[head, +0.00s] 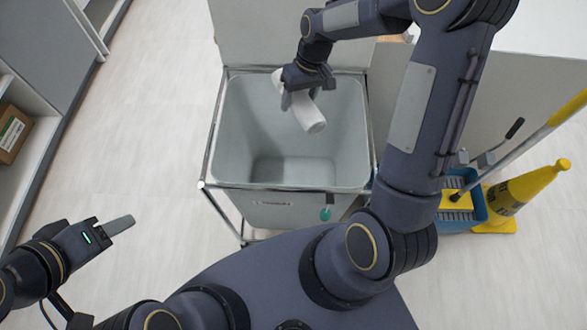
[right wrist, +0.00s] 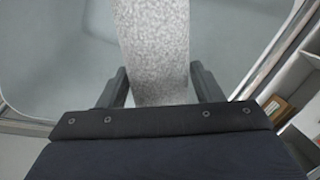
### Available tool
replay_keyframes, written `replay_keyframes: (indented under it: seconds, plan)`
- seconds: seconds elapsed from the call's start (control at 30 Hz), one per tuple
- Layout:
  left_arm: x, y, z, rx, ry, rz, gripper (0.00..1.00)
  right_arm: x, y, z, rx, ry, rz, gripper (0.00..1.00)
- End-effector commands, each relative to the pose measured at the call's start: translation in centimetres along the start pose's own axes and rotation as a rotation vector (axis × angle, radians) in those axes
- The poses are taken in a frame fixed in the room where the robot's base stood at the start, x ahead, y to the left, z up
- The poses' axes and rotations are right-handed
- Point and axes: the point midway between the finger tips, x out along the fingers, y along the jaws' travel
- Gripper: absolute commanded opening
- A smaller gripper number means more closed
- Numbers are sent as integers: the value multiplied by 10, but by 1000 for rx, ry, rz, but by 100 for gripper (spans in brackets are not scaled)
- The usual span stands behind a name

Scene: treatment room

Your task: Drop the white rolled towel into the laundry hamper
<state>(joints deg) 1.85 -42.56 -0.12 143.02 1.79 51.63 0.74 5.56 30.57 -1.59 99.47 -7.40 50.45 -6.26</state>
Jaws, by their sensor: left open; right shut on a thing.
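The white rolled towel (head: 308,113) is in my right gripper (head: 299,97), over the open mouth of the laundry hamper. In the right wrist view the towel (right wrist: 154,50) stands between the two fingers of the right gripper (right wrist: 157,85), which is shut on it. The laundry hamper (head: 225,143) is a pale grey bin in a metal frame, open at the top and with no contents visible inside. Its pale inside also shows behind the towel in the right wrist view (right wrist: 60,60). My left gripper (head: 120,226) is open and empty, left of the hamper and apart from it.
A yellow wet-floor cone (head: 530,188) and a blue mop bucket (head: 470,208) stand right of the hamper. A shelf with a brown box (head: 12,135) is at the far left. The floor (head: 130,110) between shelf and hamper is clear.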

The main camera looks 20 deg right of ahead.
Motion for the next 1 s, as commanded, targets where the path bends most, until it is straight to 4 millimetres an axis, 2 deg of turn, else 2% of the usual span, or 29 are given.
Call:
replay_keyframes:
  seconds: [0.03, 0.33, 0.7, 0.73, 0.9, 1.0]
  plan:
    - [7, -3, 3, 0, 0, 0, 50, 10, 2, 0, 0, -1, 0, 35]
    - [28, -13, 14, 0, 0, 0, 50, 43, 10, 0, 0, -1, 0, 35]
    - [30, -14, 15, 0, 0, 0, 50, 48, 12, 0, 0, 0, 0, 35]
    - [30, -14, 15, 0, 0, 0, 50, 48, 12, 0, 0, 0, 0, 62]
    - [30, -14, 15, 0, 0, 0, 50, 48, 12, 0, 0, 0, 0, 84]
    - [30, -14, 15, 0, 0, 0, 50, 48, 12, 0, 0, 0, 0, 85]
